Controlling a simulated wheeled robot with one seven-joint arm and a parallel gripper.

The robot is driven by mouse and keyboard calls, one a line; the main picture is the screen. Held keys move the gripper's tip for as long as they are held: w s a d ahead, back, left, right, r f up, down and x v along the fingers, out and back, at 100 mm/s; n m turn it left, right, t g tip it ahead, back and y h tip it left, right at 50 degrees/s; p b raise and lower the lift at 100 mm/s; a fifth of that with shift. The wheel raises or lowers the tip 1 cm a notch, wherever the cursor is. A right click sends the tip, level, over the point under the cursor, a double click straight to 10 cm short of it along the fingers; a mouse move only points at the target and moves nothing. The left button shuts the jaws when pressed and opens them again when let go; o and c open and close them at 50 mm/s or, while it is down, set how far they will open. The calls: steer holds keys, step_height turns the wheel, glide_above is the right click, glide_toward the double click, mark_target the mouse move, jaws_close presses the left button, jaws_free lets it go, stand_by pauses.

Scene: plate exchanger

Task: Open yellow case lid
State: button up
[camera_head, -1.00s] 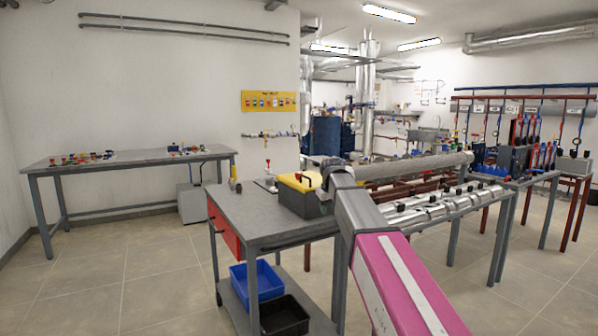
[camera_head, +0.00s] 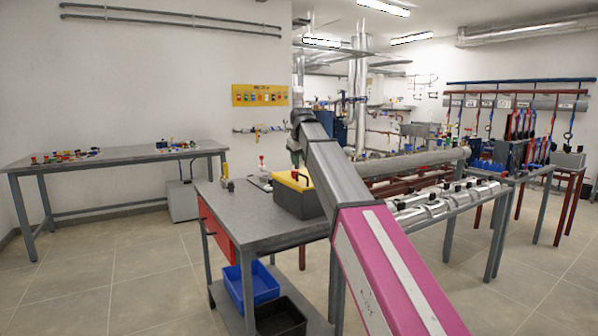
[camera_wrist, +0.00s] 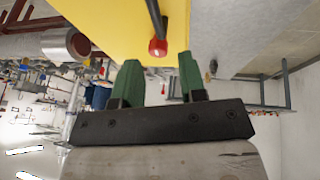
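The yellow-lidded case (camera_head: 296,196), with a dark body, stands on the grey workbench (camera_head: 235,212), partly hidden by my arm. Its lid looks shut. In the wrist view the yellow lid (camera_wrist: 115,22) fills the upper middle. A black handle bar with a red end (camera_wrist: 157,47) crosses it. My gripper (camera_wrist: 160,58) has two green fingers, set apart with nothing held between them. The red end is just beyond the fingertips, roughly between them in the picture; I cannot tell how far away. In the head view my gripper is above the case and mostly hidden.
A blue bin (camera_head: 251,284) and a black bin (camera_head: 279,317) sit on the workbench's lower shelf. A pipe rig (camera_head: 440,200) is close on the right. Floor is clear at left.

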mark_target(299, 174)
steer(key=shift+x, duration=2.95)
jaws_close()
